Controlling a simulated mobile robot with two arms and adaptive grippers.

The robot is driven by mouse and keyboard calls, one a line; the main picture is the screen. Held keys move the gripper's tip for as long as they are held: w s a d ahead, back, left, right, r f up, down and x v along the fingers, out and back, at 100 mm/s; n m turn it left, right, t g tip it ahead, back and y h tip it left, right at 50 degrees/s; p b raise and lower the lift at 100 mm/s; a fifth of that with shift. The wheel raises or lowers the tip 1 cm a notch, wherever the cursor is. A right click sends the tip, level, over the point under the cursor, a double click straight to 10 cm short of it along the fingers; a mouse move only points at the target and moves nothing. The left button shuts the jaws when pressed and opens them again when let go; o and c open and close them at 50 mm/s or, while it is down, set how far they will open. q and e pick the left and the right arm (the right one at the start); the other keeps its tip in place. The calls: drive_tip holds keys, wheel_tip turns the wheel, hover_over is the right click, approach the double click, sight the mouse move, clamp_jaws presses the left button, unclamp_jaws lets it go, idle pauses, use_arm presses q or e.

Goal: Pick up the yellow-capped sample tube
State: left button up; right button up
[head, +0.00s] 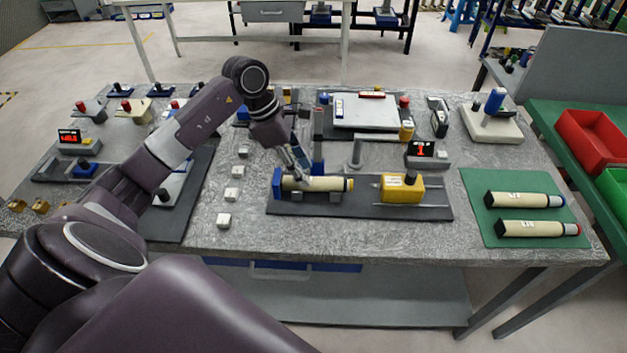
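The yellow-capped sample tube (322,184) is cream-coloured and lies level in a fixture on a dark base plate (345,209). Its yellow cap points right, and its left end is at a blue end block (277,184). My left gripper (303,172) reaches down from the upper left, with its fingers just above or at the left half of the tube. The fingers are small and overlap in this view, so I cannot tell whether they are open, shut or touching the tube. My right gripper is not in view.
A yellow block (402,188) on rails stands right of the tube. Two other cream tubes, blue-capped (525,200) and red-capped (538,229), lie on a green mat (480,180). A grey post stand (356,152) and a white scale (370,112) stand behind. Small white blocks (232,193) line the left.

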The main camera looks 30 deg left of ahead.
sight(310, 178)
use_arm(q)
drive_tip(key=x, duration=0.1)
drive_tip(key=p+x, duration=0.1)
drive_tip(key=x, duration=0.1)
drive_tip(key=shift+d+f, duration=0.15)
drive_tip(key=shift+d, duration=0.15)
drive_tip(key=shift+w+f, duration=0.1)
drive_tip(key=shift+f, duration=0.3)
drive_tip(key=shift+c, duration=0.4)
drive_tip(key=shift+r, duration=0.1)
clamp_jaws()
